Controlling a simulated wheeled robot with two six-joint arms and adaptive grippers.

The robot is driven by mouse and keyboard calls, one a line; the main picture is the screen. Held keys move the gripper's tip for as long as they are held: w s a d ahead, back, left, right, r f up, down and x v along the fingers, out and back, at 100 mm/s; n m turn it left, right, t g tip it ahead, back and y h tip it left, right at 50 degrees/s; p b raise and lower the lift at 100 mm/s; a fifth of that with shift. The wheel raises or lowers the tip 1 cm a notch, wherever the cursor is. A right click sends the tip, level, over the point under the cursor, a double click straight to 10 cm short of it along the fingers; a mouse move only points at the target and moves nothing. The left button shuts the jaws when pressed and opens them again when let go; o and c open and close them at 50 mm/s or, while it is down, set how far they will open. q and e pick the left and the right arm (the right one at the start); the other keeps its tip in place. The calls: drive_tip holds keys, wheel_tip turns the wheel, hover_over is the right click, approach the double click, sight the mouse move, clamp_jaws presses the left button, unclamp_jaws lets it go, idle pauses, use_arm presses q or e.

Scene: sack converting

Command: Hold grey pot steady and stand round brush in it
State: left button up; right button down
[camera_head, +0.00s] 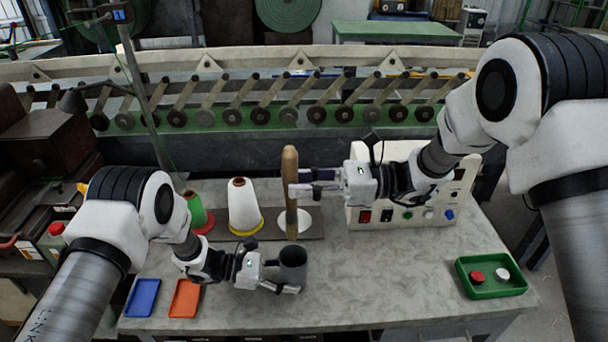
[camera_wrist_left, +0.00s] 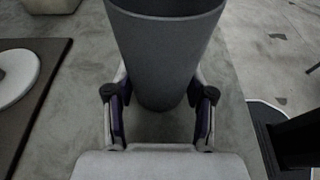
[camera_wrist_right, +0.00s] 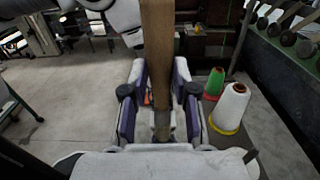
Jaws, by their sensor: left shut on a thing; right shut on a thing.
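The dark grey pot (camera_head: 293,262) stands upright on the table, and it fills the upper middle of the left wrist view (camera_wrist_left: 168,50). My left gripper (camera_head: 284,277) is shut on the pot's sides. The round brush shows as an upright wooden shaft (camera_head: 290,180) in the head view, and also in the right wrist view (camera_wrist_right: 160,50). My right gripper (camera_head: 296,183) is shut around it. The brush is behind the pot in the head view, its lower end in front of a white disc (camera_head: 301,222). I cannot tell its exact height above the table.
A green cone (camera_head: 196,210) and a white cone (camera_head: 243,207) stand left of the brush. A control box (camera_head: 410,190) is at the back right. Blue (camera_head: 143,298) and orange (camera_head: 185,299) trays lie front left. A green tray (camera_head: 508,288) with two caps is at right.

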wheel_tip(320, 180, down, 12)
idle(1.0)
drive_tip(key=c, duration=0.8)
unclamp_jaws()
drive_tip(key=d, duration=1.2)
